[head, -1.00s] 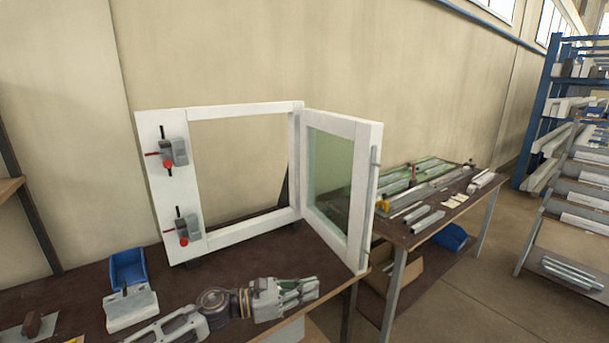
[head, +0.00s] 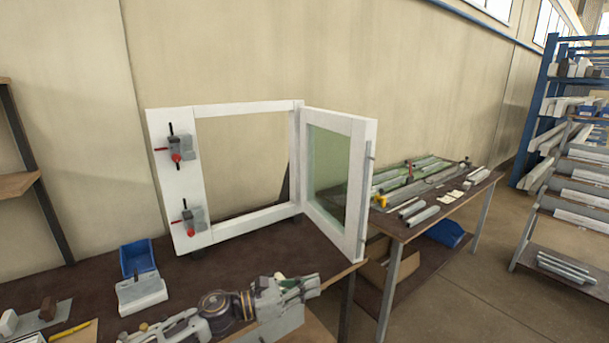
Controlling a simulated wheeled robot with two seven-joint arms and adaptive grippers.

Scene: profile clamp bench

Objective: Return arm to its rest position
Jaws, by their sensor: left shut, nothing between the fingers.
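My left gripper (head: 304,286) shows low in the middle of the head view, with its forearm coming in from the lower left. It is shut and empty, pointing right above the front part of the dark bench (head: 215,274). It is in front of the white frame (head: 247,111) and appears apart from it. Two clamps with red knobs, an upper one (head: 184,147) and a lower one (head: 194,217), sit on the frame's left upright. The glazed sash (head: 359,190) stands swung open at the right. My right gripper is not in view.
A blue bin (head: 136,257) and a white-grey block (head: 141,294) stand on the bench at the left. A side table (head: 413,236) with metal profiles stands at the right. Shelving (head: 537,110) is farther right. Floor shows between the table and the shelving.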

